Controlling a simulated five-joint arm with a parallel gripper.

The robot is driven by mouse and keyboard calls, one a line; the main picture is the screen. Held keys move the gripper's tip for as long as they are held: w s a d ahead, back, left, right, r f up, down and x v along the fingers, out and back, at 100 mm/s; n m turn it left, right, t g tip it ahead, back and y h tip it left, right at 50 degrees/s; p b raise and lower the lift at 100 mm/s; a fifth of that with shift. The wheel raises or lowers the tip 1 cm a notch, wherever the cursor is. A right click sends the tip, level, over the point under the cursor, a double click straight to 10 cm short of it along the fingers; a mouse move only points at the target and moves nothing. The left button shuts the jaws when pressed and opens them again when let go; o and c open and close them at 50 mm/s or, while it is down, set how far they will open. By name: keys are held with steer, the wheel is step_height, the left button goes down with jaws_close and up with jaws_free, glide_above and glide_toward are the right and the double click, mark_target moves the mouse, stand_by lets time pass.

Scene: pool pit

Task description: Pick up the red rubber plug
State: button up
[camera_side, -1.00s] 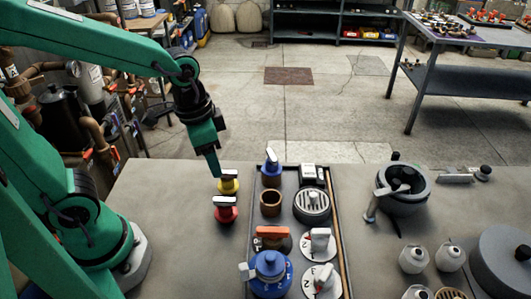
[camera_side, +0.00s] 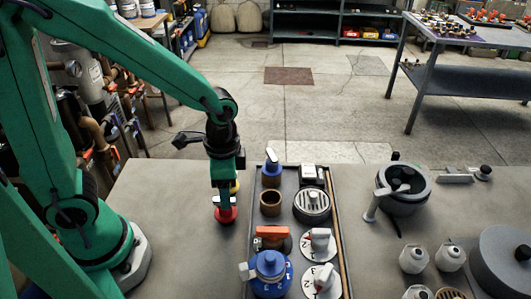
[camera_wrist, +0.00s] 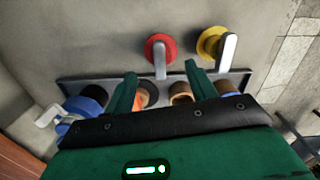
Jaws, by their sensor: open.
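The red rubber plug (camera_side: 227,215) stands on the table left of the tray in the side view. My gripper (camera_side: 224,196) is pointing down right at it, and its fingers cover most of the plug's upper part there. In the wrist view the red plug (camera_wrist: 156,43) shows its pale upright tab, which lies between the two fingertips of my gripper (camera_wrist: 161,68) in the picture. The fingers are apart with nothing held. I cannot tell whether a finger touches the plug.
A yellow plug (camera_wrist: 211,43) with a pale tab stands close beside the red one; my gripper mostly hides it in the side view. A dark tray (camera_side: 338,226) with blue plugs, a brown ring and numbered discs lies to the right. Bare table (camera_side: 180,235) lies left.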

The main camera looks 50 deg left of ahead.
mark_target(226, 213)
steer(key=shift+f, duration=0.35)
steer(key=shift+s+a+f, duration=0.15)
steer(key=shift+f, duration=2.45)
steer(key=c, duration=1.1)
steer(key=shift+r, duration=0.1)
